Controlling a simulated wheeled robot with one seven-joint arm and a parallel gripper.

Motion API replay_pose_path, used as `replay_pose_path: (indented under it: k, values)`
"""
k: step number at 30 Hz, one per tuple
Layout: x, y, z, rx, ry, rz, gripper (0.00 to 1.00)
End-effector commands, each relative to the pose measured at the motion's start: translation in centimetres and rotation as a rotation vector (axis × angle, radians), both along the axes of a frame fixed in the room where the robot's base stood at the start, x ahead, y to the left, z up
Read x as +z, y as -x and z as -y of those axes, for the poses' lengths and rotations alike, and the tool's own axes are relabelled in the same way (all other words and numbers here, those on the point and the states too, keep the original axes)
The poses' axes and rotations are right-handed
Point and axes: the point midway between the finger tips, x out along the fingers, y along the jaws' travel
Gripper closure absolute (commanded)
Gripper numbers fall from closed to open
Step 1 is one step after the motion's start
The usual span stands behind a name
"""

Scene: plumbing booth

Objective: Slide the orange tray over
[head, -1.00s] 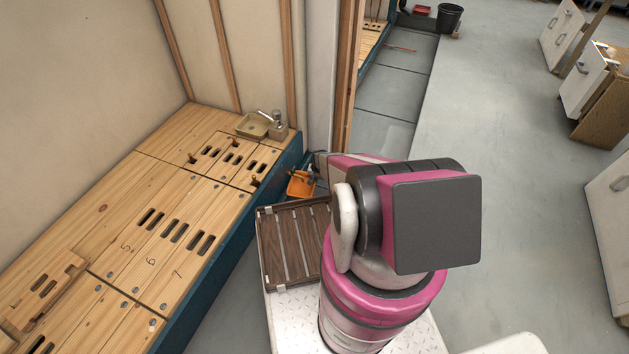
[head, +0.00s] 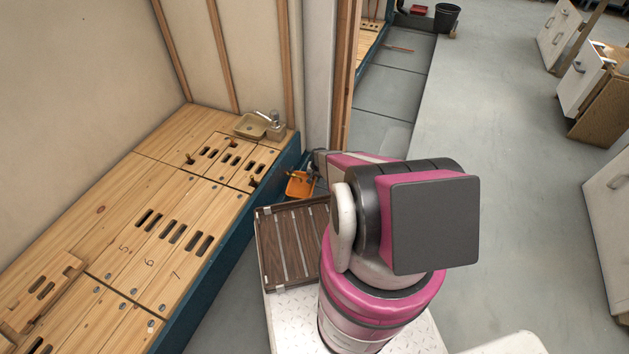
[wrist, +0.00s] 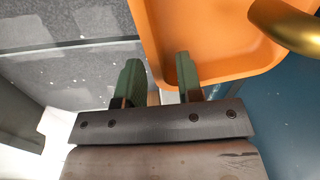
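The orange tray (head: 299,186) is a small, shallow tray beside the blue side of the wooden platform, near its far end. In the wrist view the tray (wrist: 205,35) fills the top middle, with its left wall and rounded near corner close to my fingers. My gripper (wrist: 158,82) has two green fingers spread apart. The left finger is outside the tray's left wall and the right finger overlaps the tray's inside, so the wall lies between them. I cannot tell whether either finger touches it. In the head view my arm hides most of the gripper.
A brass, rounded part (wrist: 290,22) overhangs the tray's right side. The blue panel (wrist: 285,115) stands close on the right. On the platform are a tan basin (head: 251,126) and a small tap. A brown slatted tray (head: 283,244) lies on my base.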

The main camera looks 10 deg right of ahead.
Motion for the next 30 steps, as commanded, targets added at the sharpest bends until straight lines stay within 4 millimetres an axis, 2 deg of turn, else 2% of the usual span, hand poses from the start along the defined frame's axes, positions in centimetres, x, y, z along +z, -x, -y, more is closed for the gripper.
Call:
replay_pose_path:
  k: [9, 15, 30]
  values:
    - [5.9, 0.5, 0.6, 0.0, 0.0, 0.001, 0.66]
    - [8.6, 0.6, 0.9, 0.0, 0.0, 0.001, 0.66]
    - [9.0, 0.5, 1.0, 0.0, 0.0, 0.0, 0.66]
